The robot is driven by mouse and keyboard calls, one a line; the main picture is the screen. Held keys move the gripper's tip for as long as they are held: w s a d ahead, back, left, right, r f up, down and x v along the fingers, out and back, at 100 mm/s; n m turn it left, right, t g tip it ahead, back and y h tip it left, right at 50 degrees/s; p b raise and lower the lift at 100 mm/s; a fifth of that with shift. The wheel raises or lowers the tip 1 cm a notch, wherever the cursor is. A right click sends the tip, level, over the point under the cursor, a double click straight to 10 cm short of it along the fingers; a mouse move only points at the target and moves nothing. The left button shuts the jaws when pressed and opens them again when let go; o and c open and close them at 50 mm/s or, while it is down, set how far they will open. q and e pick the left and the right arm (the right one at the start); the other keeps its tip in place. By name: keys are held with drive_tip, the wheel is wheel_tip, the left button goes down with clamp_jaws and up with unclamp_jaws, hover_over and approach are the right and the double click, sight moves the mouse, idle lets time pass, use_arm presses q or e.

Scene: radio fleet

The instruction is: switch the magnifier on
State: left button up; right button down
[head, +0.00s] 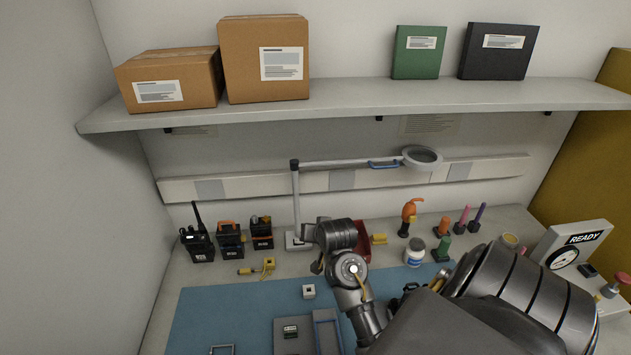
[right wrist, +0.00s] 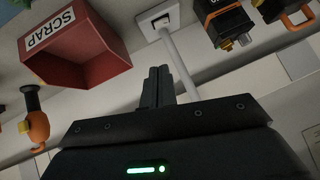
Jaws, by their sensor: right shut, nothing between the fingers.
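The magnifier has a round lens head (head: 422,158) on a white arm and an upright post, standing on a pale base (head: 297,241) at the back of the bench. In the right wrist view, its base (right wrist: 150,17) carries a dark rocker switch (right wrist: 163,21). I cannot tell which way the rocker is set. The white post passes just right of my right gripper (right wrist: 159,70). That gripper is shut and empty, its fingertips pointing toward the base and apart from it in the picture. In the head view my right arm hides part of the area beside the base. My left gripper is out of view.
A red scrap bin (right wrist: 85,58) stands beside the magnifier base. Several radios (head: 230,240) stand to its left. A white jar (head: 414,252) and an orange-handled tool (head: 408,214) stand to the right. A shelf (head: 350,97) with boxes overhangs. The blue mat (head: 220,308) has clear room.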

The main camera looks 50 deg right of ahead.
drive_tip(key=shift+w+a+r+t+y+p, duration=0.25)
drive_tip(key=shift+w+a+p, duration=0.25)
drive_tip(key=shift+p, duration=0.3)
drive_tip(key=shift+f, duration=0.15)
hover_over(295, 240)
drive_tip(key=s, duration=0.3)
drive_tip(key=f, duration=0.6)
drive_tip(key=shift+s+f, duration=0.2)
drive_tip(key=shift+f, duration=0.05)
drive_tip(key=shift+w+a+f+p, duration=0.1)
drive_tip(key=shift+a+f+p, duration=0.15)
drive_tip(key=shift+f, duration=0.35)
drive_tip(key=shift+w+a+f+p, duration=0.1)
drive_tip(key=shift+f+p, duration=0.25)
drive_tip(key=shift+f, duration=0.25)
drive_tip(key=shift+w+a+f, duration=0.1)
drive_tip(key=shift+a+f, duration=0.1)
drive_tip(key=shift+f, duration=0.55)
